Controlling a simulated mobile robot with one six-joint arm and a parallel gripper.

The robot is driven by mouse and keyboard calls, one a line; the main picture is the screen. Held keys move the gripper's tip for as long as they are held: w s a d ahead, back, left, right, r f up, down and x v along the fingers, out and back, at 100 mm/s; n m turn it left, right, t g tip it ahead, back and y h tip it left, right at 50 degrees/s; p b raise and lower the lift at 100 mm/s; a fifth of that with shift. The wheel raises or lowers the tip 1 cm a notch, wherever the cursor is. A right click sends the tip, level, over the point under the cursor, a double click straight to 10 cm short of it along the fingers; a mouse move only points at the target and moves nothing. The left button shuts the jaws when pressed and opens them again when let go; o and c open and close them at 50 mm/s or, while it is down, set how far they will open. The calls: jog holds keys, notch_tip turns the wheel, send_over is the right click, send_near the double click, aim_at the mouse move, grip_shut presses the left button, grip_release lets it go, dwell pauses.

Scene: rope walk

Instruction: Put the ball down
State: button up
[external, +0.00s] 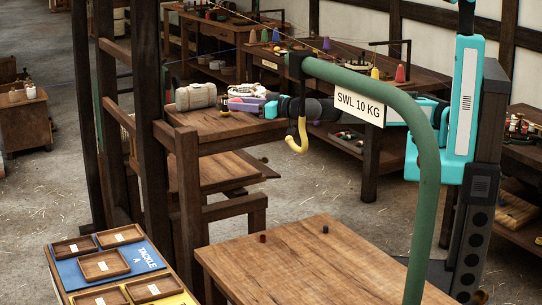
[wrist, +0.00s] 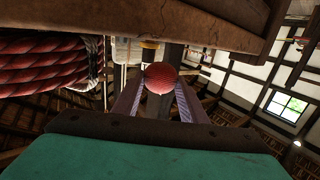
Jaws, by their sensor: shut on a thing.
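A red textured ball (wrist: 160,77) sits between the two purple fingers of my gripper (wrist: 158,92) in the wrist view. The fingers are shut on it. In the external view my gripper (external: 246,104) reaches in from the right, low at the right end of a wooden bench top (external: 213,126). The ball is small and largely hidden there. I cannot tell whether it touches the wood.
A red rope coil (wrist: 45,65) is close at left in the wrist view. A yellow hook (external: 298,138) hangs from a green crane arm (external: 428,165). The front table (external: 310,265) is mostly clear.

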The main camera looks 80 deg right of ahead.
aim_at(242, 122)
jog(key=shift+f+p, duration=0.4)
jog(key=shift+f, duration=1.15)
jog(key=shift+f, duration=0.15)
jog(key=o, duration=1.1)
jog(key=shift+b+v, duration=1.85)
jog(key=shift+v, duration=4.15)
jog(key=shift+o, duration=0.6)
